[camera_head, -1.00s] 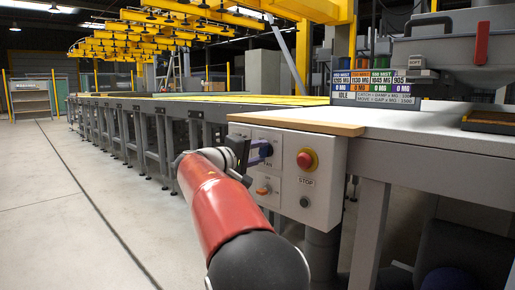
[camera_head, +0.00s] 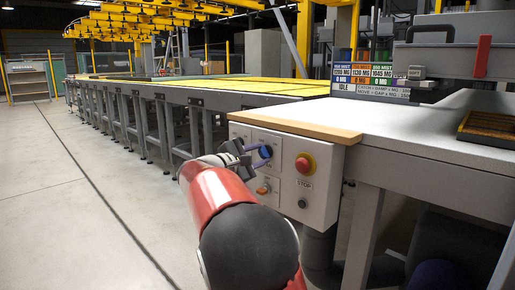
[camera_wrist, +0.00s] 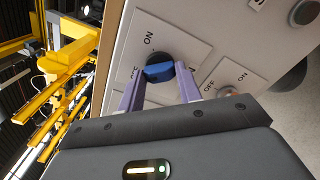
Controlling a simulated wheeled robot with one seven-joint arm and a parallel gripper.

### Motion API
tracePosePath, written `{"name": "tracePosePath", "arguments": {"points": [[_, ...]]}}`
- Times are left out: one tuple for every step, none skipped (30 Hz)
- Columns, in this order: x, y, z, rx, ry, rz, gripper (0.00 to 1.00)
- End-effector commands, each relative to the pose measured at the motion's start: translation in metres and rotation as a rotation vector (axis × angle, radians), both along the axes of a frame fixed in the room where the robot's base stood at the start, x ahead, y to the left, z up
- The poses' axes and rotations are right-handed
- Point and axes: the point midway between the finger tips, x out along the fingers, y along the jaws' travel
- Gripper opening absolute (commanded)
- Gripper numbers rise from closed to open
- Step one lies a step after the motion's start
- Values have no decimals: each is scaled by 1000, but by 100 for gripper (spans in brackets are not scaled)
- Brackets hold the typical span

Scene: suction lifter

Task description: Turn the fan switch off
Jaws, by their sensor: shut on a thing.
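The fan switch is a blue rotary knob (camera_head: 265,151) on a white plate on the grey control box (camera_head: 322,206). In the wrist view the blue knob (camera_wrist: 160,72) shows close up, with ON printed above it and OFF to its left. My gripper (camera_wrist: 159,78) has its two purple fingers on either side of the knob, shut on it. In the head view my gripper (camera_head: 256,152) reaches the knob from the left. The fingers partly cover the plate's lettering, and I cannot tell exactly which mark the knob points at.
A red stop button (camera_head: 305,164) on a yellow collar sits right of the knob. An orange switch (camera_head: 263,189) with its own ON and OFF marks sits below, close to my gripper. A wooden-edged worktop (camera_head: 300,129) overhangs the box. Open floor lies to the left.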

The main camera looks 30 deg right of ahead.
Motion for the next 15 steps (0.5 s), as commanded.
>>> {"name": "tracePosePath", "arguments": {"points": [[0,0,1,-7,26,0,12],[0,0,1,-13,41,0,12],[0,0,1,-19,58,0,12],[0,0,1,-23,68,0,12],[0,0,1,-27,80,0,12],[0,0,0,-31,93,0,12],[0,0,0,-34,100,0,12],[0,0,0,-37,108,0,12],[0,0,-1,-40,116,0,12],[0,0,-1,-42,122,0,12],[0,0,-1,-44,127,0,12],[0,0,-1,-45,131,0,12],[0,0,-1,-46,134,0,12],[0,0,-1,-47,136,0,12],[0,0,-2,-48,139,0,12]]}}
